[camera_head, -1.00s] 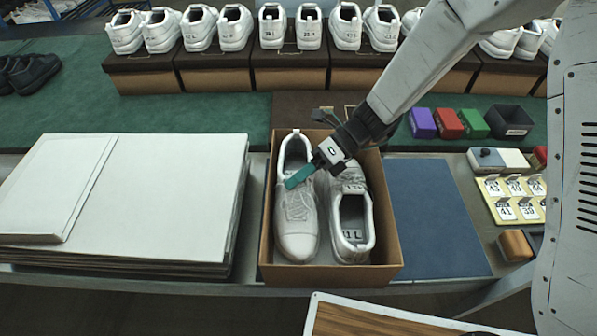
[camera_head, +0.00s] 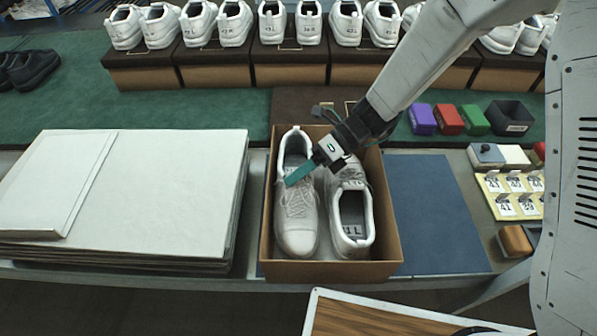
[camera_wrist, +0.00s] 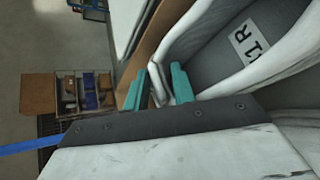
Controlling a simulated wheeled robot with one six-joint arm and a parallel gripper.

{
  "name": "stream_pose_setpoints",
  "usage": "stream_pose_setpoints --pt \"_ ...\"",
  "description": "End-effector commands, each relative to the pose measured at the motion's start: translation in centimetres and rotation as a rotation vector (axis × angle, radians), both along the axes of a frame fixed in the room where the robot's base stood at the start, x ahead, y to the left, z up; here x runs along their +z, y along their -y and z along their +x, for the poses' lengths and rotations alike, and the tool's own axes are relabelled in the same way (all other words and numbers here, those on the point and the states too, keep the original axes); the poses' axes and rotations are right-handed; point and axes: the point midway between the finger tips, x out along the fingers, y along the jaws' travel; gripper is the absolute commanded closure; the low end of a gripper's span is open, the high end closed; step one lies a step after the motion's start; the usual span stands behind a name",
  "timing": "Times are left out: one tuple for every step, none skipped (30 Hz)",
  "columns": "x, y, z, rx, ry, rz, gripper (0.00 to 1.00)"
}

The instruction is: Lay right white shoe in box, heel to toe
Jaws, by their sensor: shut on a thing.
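The right white shoe (camera_head: 297,232) is in the open brown box (camera_head: 332,272), on its left side, with its toe toward me and its heel at the far end. In the wrist view its grey lining (camera_wrist: 212,68) carries a "41 R" label. The other white shoe (camera_head: 352,246) lies beside it on the right, heel toward me and toe away. My gripper (camera_head: 298,178) reaches in from the upper right with teal fingers at the right shoe's collar. In the wrist view, the gripper (camera_wrist: 160,85) is shut on the collar edge. The shoe's sole is hidden.
A stack of white sheets (camera_head: 150,200) stands left of the box, and a blue mat (camera_head: 430,215) lies right of it. Boxes with white shoes (camera_head: 290,68) line the back. Coloured blocks (camera_head: 448,120) and number cards (camera_head: 515,195) are at the right.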

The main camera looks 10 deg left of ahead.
Motion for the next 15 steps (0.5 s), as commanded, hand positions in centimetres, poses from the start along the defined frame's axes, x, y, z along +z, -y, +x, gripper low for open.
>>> stream_pose_setpoints --pt "-0.02 -0.01 0.01 -0.001 0.0 0.001 1.0" --pt "-0.02 -0.01 0.02 0.0 0.001 0.001 1.0" --pt "-0.02 -0.01 0.02 0.0 0.001 0.001 1.0" --pt "-0.02 -0.01 0.02 0.0 0.001 0.001 1.0" --pt "-0.02 -0.01 0.02 0.0 0.001 0.001 1.0" --pt "-0.02 -0.01 0.02 0.0 0.0 0.0 1.0" --pt "-0.02 -0.01 0.02 -0.001 0.0 0.001 1.0" --pt "-0.02 -0.01 0.02 0.0 0.0 0.0 1.0" --pt "-0.02 -0.01 0.02 0.0 0.0 0.0 0.63" --pt "-0.02 -0.01 0.02 0.0 0.0 0.0 0.55" --pt "-0.03 -0.01 0.01 0.0 0.0 0.0 0.49" --pt "-0.03 -0.01 0.01 0.0 0.0 0.0 0.49" --pt "-0.03 -0.01 0.01 0.0 0.0 0.0 0.49" --pt "-0.04 -0.01 0.0 0.0 0.0 0.0 0.49" --pt "-0.04 -0.01 0.0 0.0 0.0 0.0 0.49"
